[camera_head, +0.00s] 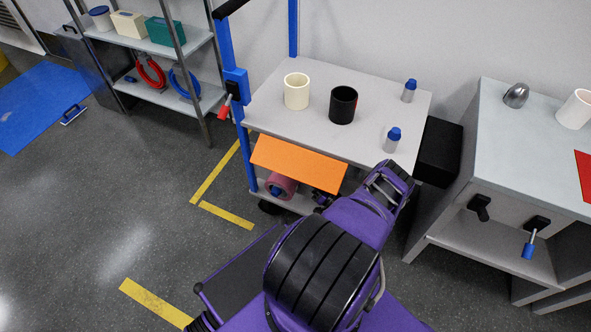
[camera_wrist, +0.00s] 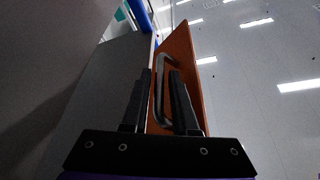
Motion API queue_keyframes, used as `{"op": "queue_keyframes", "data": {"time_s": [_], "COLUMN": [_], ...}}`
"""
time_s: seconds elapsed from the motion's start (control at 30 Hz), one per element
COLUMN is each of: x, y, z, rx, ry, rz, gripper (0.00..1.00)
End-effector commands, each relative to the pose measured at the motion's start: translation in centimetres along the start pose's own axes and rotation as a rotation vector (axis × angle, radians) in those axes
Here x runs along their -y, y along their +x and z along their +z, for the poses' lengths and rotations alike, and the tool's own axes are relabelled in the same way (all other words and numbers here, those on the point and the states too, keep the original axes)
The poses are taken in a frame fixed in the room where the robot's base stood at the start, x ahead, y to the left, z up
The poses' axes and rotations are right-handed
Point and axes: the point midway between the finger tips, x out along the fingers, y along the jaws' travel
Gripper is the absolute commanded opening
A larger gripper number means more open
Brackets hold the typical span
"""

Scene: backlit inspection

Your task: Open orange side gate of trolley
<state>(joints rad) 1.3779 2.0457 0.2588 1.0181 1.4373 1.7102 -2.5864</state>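The trolley (camera_head: 270,115) stands at the centre, with blue posts and a grey top. Its orange side gate (camera_head: 298,164) is on the near side, just below the top's edge, and slants in the head view. In the wrist view, the orange gate (camera_wrist: 197,85) rises at the right with a dark bar handle (camera_wrist: 158,92) on its face. My gripper (camera_wrist: 160,78) has its two fingers apart, one each side of the handle bar, with gaps showing. Whether a finger touches the bar I cannot tell. In the head view the gripper is mostly hidden behind my arm and the gate.
A cream cup (camera_head: 296,91), a black cup (camera_head: 342,105) and two blue-capped bottles (camera_head: 409,91) (camera_head: 393,140) stand on the trolley top. A pink roll (camera_head: 280,186) lies on its lower shelf. A grey bench (camera_head: 535,140) stands close at the right.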

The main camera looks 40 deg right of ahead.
Motion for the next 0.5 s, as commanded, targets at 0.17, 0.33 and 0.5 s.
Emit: {"op": "queue_keyframes", "data": {"time_s": [0.17, 0.33, 0.5], "x": [0.0, 0.3, 1.0], "y": [-2.5, -6.3, -10.0], "z": [0.1, -1.2, -2.4], "rx": [0.006, -0.003, -0.002], "ry": [0.001, -0.003, -0.003], "rz": [-0.002, 0.007, 0.005], "gripper": [0.27, 0.27, 0.27]}}
